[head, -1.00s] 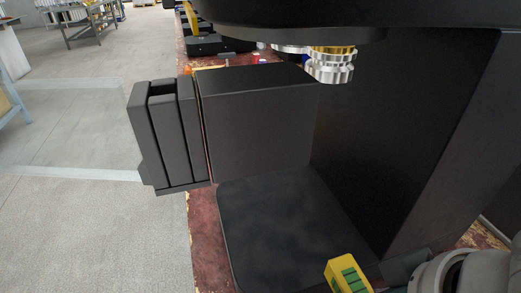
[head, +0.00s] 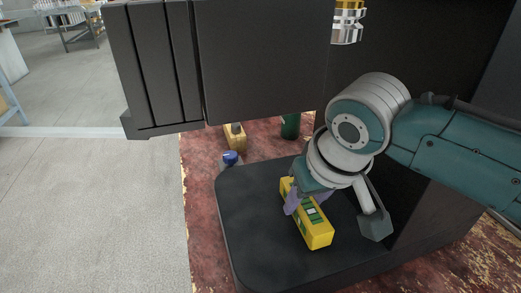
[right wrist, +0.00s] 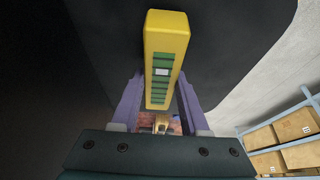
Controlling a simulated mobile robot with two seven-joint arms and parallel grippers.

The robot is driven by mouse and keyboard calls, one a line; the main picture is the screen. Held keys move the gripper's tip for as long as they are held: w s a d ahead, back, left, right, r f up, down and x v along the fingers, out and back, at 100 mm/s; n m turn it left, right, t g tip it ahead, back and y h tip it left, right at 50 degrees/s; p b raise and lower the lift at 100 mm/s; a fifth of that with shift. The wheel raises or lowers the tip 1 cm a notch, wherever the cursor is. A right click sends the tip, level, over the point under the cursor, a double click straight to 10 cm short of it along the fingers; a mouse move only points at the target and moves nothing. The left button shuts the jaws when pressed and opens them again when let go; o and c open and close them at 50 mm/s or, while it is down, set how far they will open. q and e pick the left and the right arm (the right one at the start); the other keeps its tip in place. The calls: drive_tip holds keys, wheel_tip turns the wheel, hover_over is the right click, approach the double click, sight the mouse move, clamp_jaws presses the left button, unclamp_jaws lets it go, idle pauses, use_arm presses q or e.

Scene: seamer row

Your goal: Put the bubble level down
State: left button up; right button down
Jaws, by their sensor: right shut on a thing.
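The bubble level (head: 316,232) is a yellow block with green and dark stripes along one face. My right gripper (head: 305,202) is shut on it, with pale purple fingers on either side. The level is over the black base plate (head: 250,250) of the machine; I cannot tell whether it touches the plate. In the right wrist view the level (right wrist: 165,38) stands out from between the fingers, its far end clear of them. My left gripper is not in view.
The machine's dark head block (head: 265,60) hangs above the base, with a silver spindle (head: 346,25) beside it. Behind the plate on the worn red bench (head: 200,170) are a blue-topped item (head: 230,158), a tan block (head: 236,140) and a green bottle (head: 290,126). The plate's left side is clear.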

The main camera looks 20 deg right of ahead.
sight(313, 214)
drive_tip(key=shift+f, duration=0.25)
drive_tip(key=shift+c, duration=2.1)
unclamp_jaws()
drive_tip(key=p+v, duration=0.3)
drive_tip(key=v, duration=0.3)
drive_tip(key=shift+r, duration=0.3)
drive_tip(key=shift+s+r, duration=0.3)
drive_tip(key=shift+r, duration=0.15)
